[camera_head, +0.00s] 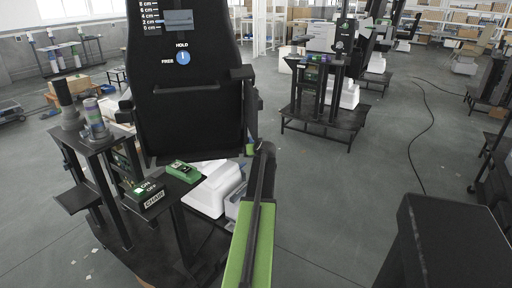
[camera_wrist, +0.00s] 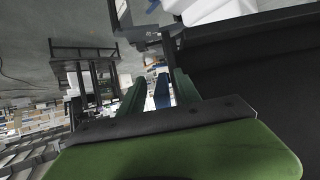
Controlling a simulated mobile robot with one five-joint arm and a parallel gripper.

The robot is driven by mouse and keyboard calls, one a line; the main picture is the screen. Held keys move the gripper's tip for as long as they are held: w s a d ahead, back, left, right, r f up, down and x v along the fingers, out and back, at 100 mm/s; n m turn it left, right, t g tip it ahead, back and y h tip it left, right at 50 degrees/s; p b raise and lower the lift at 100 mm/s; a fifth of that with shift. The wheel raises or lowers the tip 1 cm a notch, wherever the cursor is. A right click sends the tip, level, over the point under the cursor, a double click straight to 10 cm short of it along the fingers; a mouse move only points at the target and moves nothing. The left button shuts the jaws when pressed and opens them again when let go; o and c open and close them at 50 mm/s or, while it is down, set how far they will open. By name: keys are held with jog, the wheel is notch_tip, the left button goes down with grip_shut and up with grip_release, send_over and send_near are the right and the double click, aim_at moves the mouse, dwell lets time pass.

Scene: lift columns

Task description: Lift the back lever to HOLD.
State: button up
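The black chair back (camera_head: 190,115) stands upright in the head view. On it is a blue round dial (camera_head: 183,58) with a white mark, HOLD printed above it and FREE to its left. The mark appears to point up. My gripper (camera_wrist: 160,88) shows in the wrist view with two green fingers apart. A blue bar-like piece, possibly the lever (camera_wrist: 162,91), shows between the fingers with gaps on both sides; whether it touches either is unclear. In the head view my arm reaches along the chair's right edge, and the fingertips are mostly hidden there.
A green CHAIR button box (camera_head: 148,191) and another green box (camera_head: 183,171) sit on a low stand before the chair. A dark stand with cylinders (camera_head: 97,130) is at left. A black block (camera_head: 445,240) fills the lower right. Open grey floor lies to the right.

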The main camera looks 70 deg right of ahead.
jog(key=shift+s+a+r, duration=0.2)
jog(key=shift+s, duration=0.05)
jog(key=s+a, duration=0.6)
jog(key=a, duration=0.4)
jog(key=shift+s+a+p, duration=0.2)
jog(key=shift+a+p, duration=0.1)
jog(key=shift+a, duration=0.1)
